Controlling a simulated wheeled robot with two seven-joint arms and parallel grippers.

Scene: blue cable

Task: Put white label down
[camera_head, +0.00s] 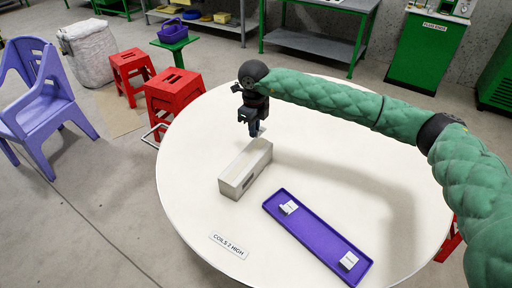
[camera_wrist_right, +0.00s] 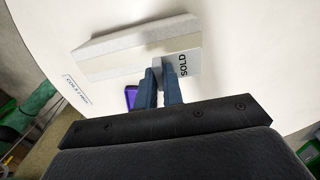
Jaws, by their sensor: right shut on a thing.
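My right gripper (camera_head: 256,131) is above the far side of the round table, behind the pale box. In the wrist view its blue fingers (camera_wrist_right: 164,82) are shut on a white label (camera_wrist_right: 187,61) that reads "SOLD". In that view the label overlaps the pale box (camera_wrist_right: 135,50); I cannot tell whether it touches it. The label is hard to make out in the head view. Another white label (camera_head: 229,246), reading "COILS 2 HIGH", lies flat near the table's front edge. My left gripper is not in view.
Red stools (camera_head: 172,92) stand beyond the table. The table's right part is clear.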

